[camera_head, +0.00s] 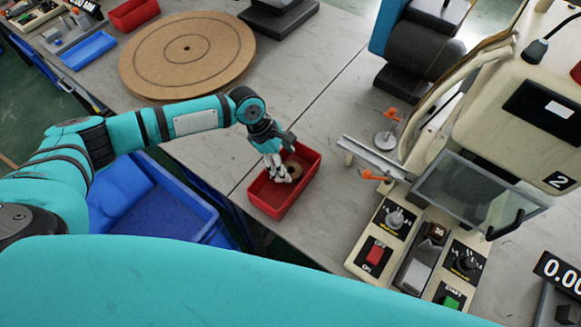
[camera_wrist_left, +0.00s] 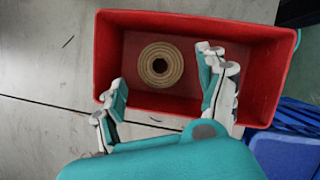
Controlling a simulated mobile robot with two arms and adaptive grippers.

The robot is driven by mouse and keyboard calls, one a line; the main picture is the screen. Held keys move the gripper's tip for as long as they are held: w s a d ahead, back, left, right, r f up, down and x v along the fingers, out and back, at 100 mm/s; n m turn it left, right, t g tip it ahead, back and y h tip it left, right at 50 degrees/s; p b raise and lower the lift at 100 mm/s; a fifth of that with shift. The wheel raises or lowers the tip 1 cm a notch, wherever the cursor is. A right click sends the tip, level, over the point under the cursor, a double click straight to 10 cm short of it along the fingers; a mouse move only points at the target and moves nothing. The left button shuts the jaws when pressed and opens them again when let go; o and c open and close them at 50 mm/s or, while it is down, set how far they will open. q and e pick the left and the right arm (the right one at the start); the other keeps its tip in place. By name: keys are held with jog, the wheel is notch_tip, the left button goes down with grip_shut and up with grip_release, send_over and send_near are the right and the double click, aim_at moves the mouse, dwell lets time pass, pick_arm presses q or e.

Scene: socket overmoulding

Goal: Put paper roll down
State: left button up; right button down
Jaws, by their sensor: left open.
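The paper roll (camera_wrist_left: 160,64) is a small tan ring with a dark hole. My left gripper (camera_head: 279,174) reaches down into the bin. In the left wrist view the left gripper (camera_wrist_left: 165,80) is open, with a finger on each side of the roll and a gap to it. My right gripper is not in view.
A blue crate (camera_head: 205,207) stands left of the table edge. A machine with a control panel (camera_head: 407,245) and a clear shield (camera_head: 478,190) stands right of the bin. A round wooden disc (camera_head: 187,77) lies at the back left. Bare table surrounds the bin's far side.

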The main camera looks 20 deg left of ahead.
pick_arm(q)
jog(key=v, duration=0.7)
jog(key=shift+r, duration=0.25)
dwell(1.8)
